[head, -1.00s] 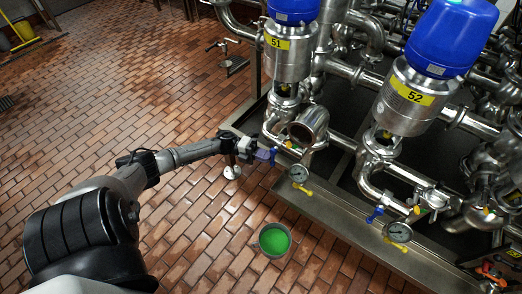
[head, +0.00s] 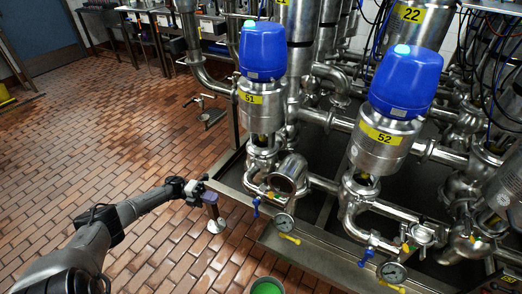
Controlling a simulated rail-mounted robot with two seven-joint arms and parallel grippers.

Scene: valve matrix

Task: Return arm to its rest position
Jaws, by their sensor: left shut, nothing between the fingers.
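My left arm comes in from the lower left, over the tiled floor. Its gripper (head: 209,196) is shut and empty, in front of the left end of the valve frame. The fingers are small in view and stand apart from the blue-handled small valve (head: 256,206) to their right. My right gripper is out of view.
The valve matrix with blue-topped valves 51 (head: 263,52) and 52 (head: 405,82) fills the right side. Pressure gauges (head: 284,222) sit along its front edge. A bucket of green liquid (head: 267,286) stands at the bottom edge. The tiled floor (head: 100,150) at left is open.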

